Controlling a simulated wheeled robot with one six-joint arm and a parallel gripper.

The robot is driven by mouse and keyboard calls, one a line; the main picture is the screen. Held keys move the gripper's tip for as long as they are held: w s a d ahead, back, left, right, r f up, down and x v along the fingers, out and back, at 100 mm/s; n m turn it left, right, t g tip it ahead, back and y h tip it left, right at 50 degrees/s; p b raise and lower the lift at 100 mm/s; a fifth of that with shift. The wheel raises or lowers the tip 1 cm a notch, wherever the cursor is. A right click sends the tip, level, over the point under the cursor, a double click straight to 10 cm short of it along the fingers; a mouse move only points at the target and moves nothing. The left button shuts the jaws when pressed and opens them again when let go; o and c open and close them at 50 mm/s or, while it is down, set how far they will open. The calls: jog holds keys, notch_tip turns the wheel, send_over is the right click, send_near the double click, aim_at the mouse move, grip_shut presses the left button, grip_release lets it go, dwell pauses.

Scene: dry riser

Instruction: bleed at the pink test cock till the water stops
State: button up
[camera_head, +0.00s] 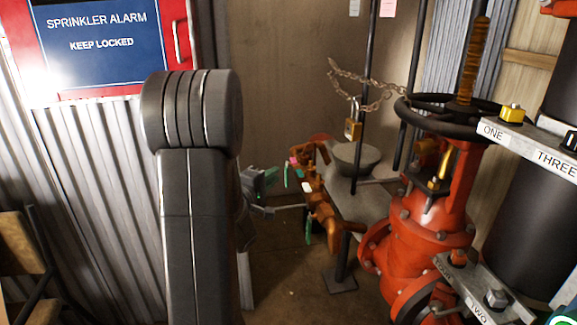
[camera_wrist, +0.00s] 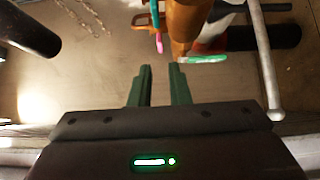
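The pink test cock handle (camera_wrist: 159,43) hangs from the orange-brown pipework (camera_wrist: 186,22) in the wrist view, just beyond my fingertips. A small pink piece also shows on the pipework in the head view (camera_head: 294,161). Green handles sit close by, one to the right of the pink one (camera_wrist: 204,59) and one above it (camera_wrist: 155,14). My gripper (camera_wrist: 160,68) is open, with nothing between its two green fingers. In the head view my gripper (camera_head: 270,178) is left of the pipework, partly hidden by my arm. No water is clearly visible.
A red valve (camera_head: 430,225) with a black handwheel stands right, with a chain and padlock (camera_head: 353,128). A grey bowl-like vessel (camera_head: 355,158) stands behind the pipework. A metal rod (camera_wrist: 265,70) crosses the wrist view at right. A sprinkler alarm cabinet (camera_head: 181,45) is left.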

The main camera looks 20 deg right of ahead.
aim_at(294, 161)
jog(key=b+x, duration=0.1)
jog(key=x, duration=0.8)
grip_shut()
